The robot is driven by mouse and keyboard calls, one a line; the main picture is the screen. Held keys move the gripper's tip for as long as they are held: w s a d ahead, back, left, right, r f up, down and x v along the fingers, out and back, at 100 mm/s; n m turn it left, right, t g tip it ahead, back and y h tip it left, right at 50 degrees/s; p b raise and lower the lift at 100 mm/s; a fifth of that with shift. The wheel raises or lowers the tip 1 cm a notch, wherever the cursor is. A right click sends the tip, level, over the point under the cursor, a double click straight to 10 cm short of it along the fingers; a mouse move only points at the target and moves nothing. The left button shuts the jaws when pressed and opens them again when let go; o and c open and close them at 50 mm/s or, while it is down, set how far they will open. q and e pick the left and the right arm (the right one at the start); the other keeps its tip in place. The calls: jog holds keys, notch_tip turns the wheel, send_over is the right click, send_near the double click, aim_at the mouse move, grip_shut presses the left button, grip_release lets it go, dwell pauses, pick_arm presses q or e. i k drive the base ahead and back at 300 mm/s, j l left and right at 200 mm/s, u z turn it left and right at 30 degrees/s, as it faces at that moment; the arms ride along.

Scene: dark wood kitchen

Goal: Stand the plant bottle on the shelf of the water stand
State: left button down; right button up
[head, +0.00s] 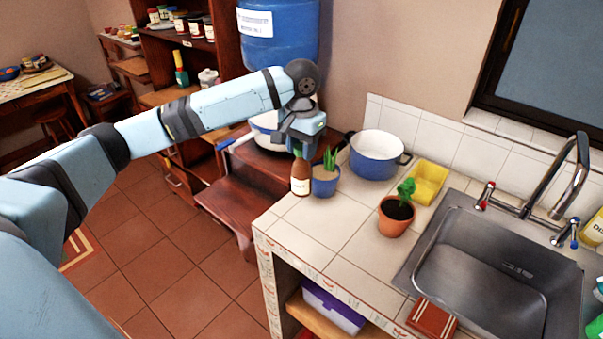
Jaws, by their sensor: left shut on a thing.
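The plant bottle, a small brown bottle with a pale label (300,187), is upright at the far left edge of the tiled counter. My left gripper (299,148) points down from above and is shut on its top; the fingers hide the cap. I cannot tell whether its base touches the counter. The dark red wooden water stand (235,205), with stepped levels, is just left of the counter. A big blue water container (278,38) is above and behind it, partly hidden by my arm. My right gripper is out of view.
A blue pot with a spiky plant (326,184) stands close to the bottle's right. Behind are a blue-white pot (376,158) and yellow tray (428,182). A terracotta pot (395,220) stands near the sink (480,265). A white pan (264,122) is partly hidden behind my arm.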

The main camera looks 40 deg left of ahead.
aim_at(251, 216)
jog(key=j, duration=0.45)
jog(key=i+j, duration=0.15)
jog(key=j, duration=0.7)
jog(key=i, duration=0.05)
